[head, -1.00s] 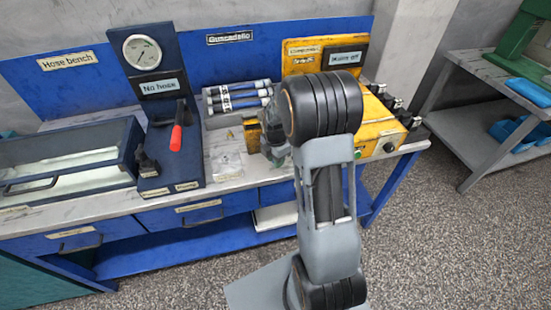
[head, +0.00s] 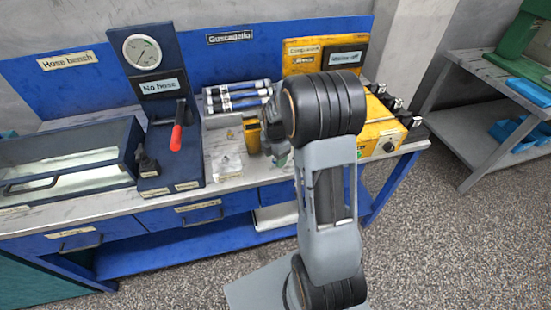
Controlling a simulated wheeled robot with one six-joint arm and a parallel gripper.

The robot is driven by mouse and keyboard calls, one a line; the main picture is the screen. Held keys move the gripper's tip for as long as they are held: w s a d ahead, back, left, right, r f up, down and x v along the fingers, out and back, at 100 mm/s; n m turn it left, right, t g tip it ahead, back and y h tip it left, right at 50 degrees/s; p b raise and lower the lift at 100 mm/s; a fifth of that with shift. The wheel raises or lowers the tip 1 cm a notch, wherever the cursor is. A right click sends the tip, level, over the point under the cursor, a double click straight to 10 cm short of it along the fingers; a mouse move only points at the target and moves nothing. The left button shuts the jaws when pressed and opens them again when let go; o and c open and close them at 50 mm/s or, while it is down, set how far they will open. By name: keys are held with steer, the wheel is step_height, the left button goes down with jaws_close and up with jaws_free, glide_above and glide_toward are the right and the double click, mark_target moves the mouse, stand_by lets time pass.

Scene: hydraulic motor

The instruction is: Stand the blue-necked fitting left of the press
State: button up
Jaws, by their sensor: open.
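I cannot make out a blue-necked fitting in the head view. Small pale items (head: 229,163) lie on the worktop beside the dark blue stand, too small to identify. The dark blue stand (head: 158,110) has a gauge, a "No hose" sign and a red-handled lever (head: 176,138). A yellow machine (head: 380,135) with a dark sign stands to its right. I cannot tell which of these is the press. My gripper (head: 280,153) shows only in part at the left of my arm, low over the worktop near a small yellow holder (head: 251,135). My arm hides most of it.
Several dark tubes with blue bands (head: 235,97) lie in a rack at the back. A dark case with a clear lid (head: 70,165) fills the left. Black parts (head: 397,104) sit on the yellow machine's right. A grey side table (head: 480,110) stands apart at right.

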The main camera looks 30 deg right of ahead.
step_height(320, 180, up, 11)
steer(key=s+a+r+m+t, duration=0.1)
steer(key=s+a+m, duration=0.4)
steer(key=s+m, duration=0.3)
steer(key=s+a+r+m+t, duration=0.2)
steer(key=s+a+m, duration=0.3)
steer(key=s+m, duration=0.3)
steer(key=m, duration=0.4)
steer(key=shift+s, duration=0.25)
step_height(320, 180, up, 4)
steer(key=p, duration=0.3)
steer(key=shift+f+t, duration=0.1)
steer(key=shift+t, duration=0.2)
